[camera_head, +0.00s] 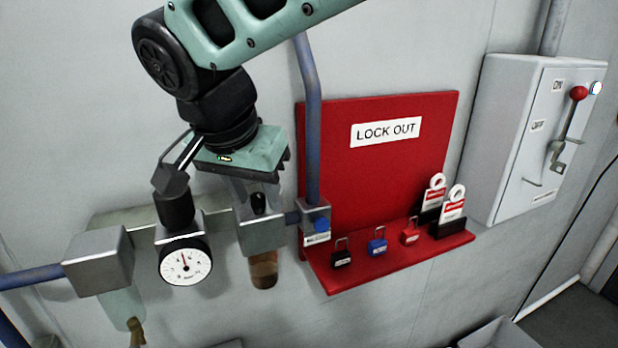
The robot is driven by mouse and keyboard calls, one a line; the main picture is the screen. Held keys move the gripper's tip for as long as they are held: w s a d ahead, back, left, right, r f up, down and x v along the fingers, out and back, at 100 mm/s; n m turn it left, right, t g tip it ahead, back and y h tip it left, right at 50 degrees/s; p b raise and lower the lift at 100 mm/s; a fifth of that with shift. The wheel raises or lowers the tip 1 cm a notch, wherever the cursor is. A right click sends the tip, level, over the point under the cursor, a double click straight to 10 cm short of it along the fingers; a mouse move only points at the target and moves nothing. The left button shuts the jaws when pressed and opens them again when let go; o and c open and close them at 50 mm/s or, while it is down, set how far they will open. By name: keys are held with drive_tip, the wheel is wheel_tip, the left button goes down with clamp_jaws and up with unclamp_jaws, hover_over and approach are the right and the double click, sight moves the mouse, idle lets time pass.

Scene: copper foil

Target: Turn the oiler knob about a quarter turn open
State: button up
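The oiler (262,236) is the right-hand block of a row on the grey wall, with a clear dome above it and a brown bowl (264,272) below. A small black part (258,203) shows at the dome; I cannot tell whether it is the knob. My gripper (243,172) is right over the oiler, and its teal body covers the dome's top. Its fingertips are not clearly visible, so I cannot tell whether it is open, shut or touching the oiler.
Left of the oiler are a black regulator knob (175,209), a round gauge (186,262) and a grey filter block (100,262). To the right are a blue valve knob (321,225), a blue pipe (311,120), a red lockout board (400,170) with several padlocks, and a switch box (505,135).

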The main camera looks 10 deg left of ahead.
drive_tip(key=b+v, duration=0.2)
drive_tip(key=v, duration=1.5)
drive_tip(key=shift+r, duration=0.25)
drive_tip(key=w+d+f+n+g+b, duration=0.1)
drive_tip(key=w+d+f+n+g, duration=0.15)
drive_tip(key=d+f, duration=0.35)
drive_tip(key=s+d+f+n+g+b, duration=0.1)
drive_tip(key=s+d+f+n, duration=0.2)
drive_tip(key=s+d+f, duration=0.3)
drive_tip(key=s+d+f+n+g+y+b, duration=0.1)
drive_tip(key=s+d+f+n, duration=0.3)
drive_tip(key=d+f, duration=1.3)
wheel_tip(320, 180, down, 4)
drive_tip(key=shift+s+f+b, duration=0.1)
drive_tip(key=shift+s+b, duration=0.2)
drive_tip(key=shift+s, duration=0.7)
